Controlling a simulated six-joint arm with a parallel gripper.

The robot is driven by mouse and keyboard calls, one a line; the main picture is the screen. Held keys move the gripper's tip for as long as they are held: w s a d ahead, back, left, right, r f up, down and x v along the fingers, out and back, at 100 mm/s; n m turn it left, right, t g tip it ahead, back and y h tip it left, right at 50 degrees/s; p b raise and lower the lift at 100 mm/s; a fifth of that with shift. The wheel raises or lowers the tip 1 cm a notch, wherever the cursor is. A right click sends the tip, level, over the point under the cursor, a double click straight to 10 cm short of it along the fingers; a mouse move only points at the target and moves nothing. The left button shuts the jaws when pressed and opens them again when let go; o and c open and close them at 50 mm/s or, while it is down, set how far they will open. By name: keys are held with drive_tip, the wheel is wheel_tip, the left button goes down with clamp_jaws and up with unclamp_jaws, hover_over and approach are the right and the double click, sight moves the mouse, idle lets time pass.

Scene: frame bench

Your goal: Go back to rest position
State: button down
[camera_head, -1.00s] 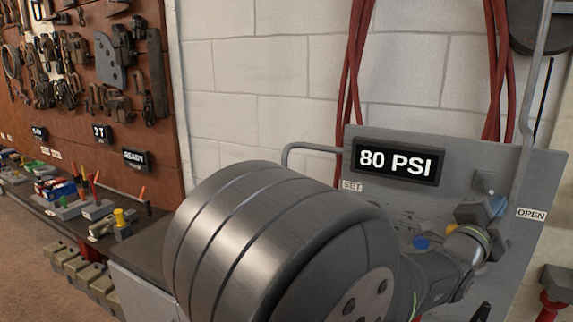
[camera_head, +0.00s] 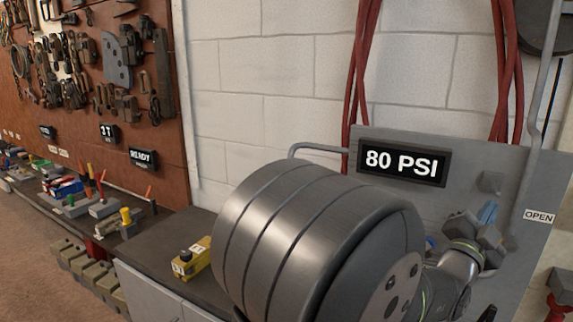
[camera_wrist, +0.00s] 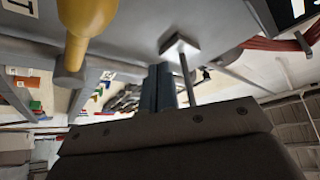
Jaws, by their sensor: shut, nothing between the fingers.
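In the wrist view my gripper (camera_wrist: 158,88) shows as two dark fingers lying side by side, shut with nothing between them. Behind the fingertips are a grey panel, a yellow handle-like part (camera_wrist: 88,18) at upper left and a square plate on a thin rod (camera_wrist: 181,45). In the head view my large grey arm link fills the lower middle, and my arm reaches to the right in front of the grey panel (camera_head: 470,185). The panel carries the 80 PSI display (camera_head: 403,163) and an OPEN label (camera_head: 538,216).
A yellow box (camera_head: 192,259) sits on the dark bench top just left of my arm. Small tools and bins line the bench farther left, below a tool pegboard (camera_head: 85,75). Red hoses (camera_head: 362,70) hang on the white block wall. A bent pipe rises at the panel's right.

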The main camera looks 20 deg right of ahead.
drive_tip(key=s+a+f+n+t+y, duration=0.3)
drive_tip(key=s+a+f+n+t, duration=0.3)
drive_tip(key=a+n, duration=0.4)
drive_tip(key=w+d+r+m+g+h, duration=0.3)
drive_tip(key=w+d+r+m+g, duration=0.3)
drive_tip(key=d+m, duration=0.4)
drive_tip(key=s+d+m+g+y, duration=0.1)
drive_tip(key=s+d+m, duration=0.1)
drive_tip(key=m, duration=0.1)
drive_tip(key=s+d+r+m+g+y, duration=0.1)
drive_tip(key=s+d+m+g, duration=0.1)
drive_tip(key=s+m, duration=0.1)
drive_tip(key=s+d+r+m+g+y, duration=0.1)
drive_tip(key=s+d+m+g, duration=0.1)
drive_tip(key=m, duration=0.3)
drive_tip(key=shift+s+d, duration=0.15)
drive_tip(key=shift+d, duration=0.2)
